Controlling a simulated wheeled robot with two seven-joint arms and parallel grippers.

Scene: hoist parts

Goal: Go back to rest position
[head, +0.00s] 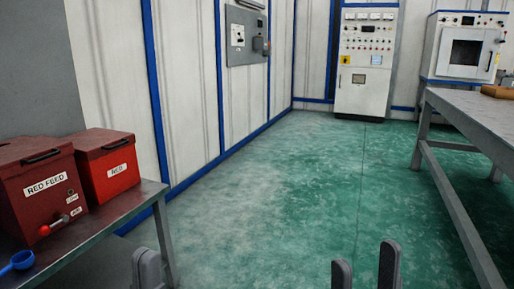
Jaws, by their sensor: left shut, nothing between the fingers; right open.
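My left gripper (147,266) shows at the bottom edge, left of the middle. Its fingers are together with nothing between them. It is just in front of the right end of the left metal table (128,205). My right gripper (365,258) shows at the bottom edge, right of the middle, over the green floor. Its two fingers stand apart and it is empty. The rest of both arms is below the picture.
A box marked RED FEED (35,190), a smaller red box (108,165) and a blue scoop (18,262) are on the left table. A grey bench (465,112) stands at right. A control cabinet (366,60) is at the back. The green floor (290,190) between is clear.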

